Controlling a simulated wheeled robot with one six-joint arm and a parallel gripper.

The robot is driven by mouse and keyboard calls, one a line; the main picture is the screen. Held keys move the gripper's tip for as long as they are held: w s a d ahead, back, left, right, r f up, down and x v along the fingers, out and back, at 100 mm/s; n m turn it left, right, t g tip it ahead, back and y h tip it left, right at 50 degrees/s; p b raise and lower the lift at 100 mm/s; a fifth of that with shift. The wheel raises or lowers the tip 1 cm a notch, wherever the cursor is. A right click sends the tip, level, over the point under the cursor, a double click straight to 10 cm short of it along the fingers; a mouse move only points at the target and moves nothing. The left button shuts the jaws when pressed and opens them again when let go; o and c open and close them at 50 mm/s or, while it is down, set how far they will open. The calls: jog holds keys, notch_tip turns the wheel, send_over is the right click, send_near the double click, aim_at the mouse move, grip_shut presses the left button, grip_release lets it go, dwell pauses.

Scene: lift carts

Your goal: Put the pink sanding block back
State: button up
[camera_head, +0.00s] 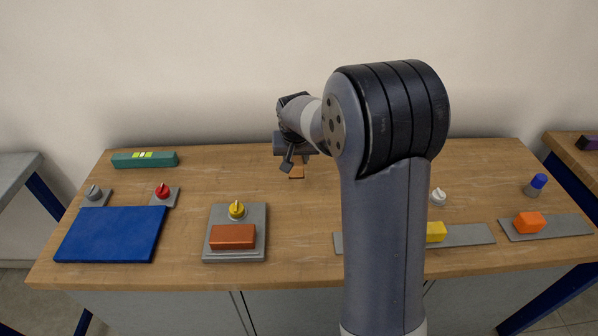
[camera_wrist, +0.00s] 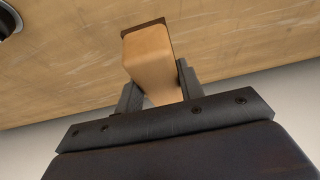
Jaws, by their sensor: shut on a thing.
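My gripper (camera_wrist: 157,82) is shut on a tan block (camera_wrist: 150,52) with a dark brown far end, its fingers on either side. In the head view my gripper (camera_head: 293,152) is over the back middle of the wooden table (camera_head: 180,190), and the tan block (camera_head: 297,172) shows small beneath it. I cannot tell whether the block touches the table. No block looks clearly pink. An orange block (camera_head: 529,222) sits on a grey strip (camera_head: 570,226) at the right, and a copper-brown block (camera_head: 232,237) lies on a grey plate (camera_head: 236,258) left of centre.
A yellow block (camera_head: 436,232) is on another grey strip (camera_head: 470,235), partly hidden by my arm. A blue mat (camera_head: 110,235), a green bar (camera_head: 145,160) and a red knob (camera_head: 162,191) are at the left. A blue-topped piece (camera_head: 537,184) stands at the right.

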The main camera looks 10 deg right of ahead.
aim_at(296, 181)
jog(key=shift+f, duration=2.65)
jog(key=o, duration=1)
jog(key=shift+c, duration=0.2)
jog(key=shift+r, duration=0.2)
jog(key=v, duration=1.2)
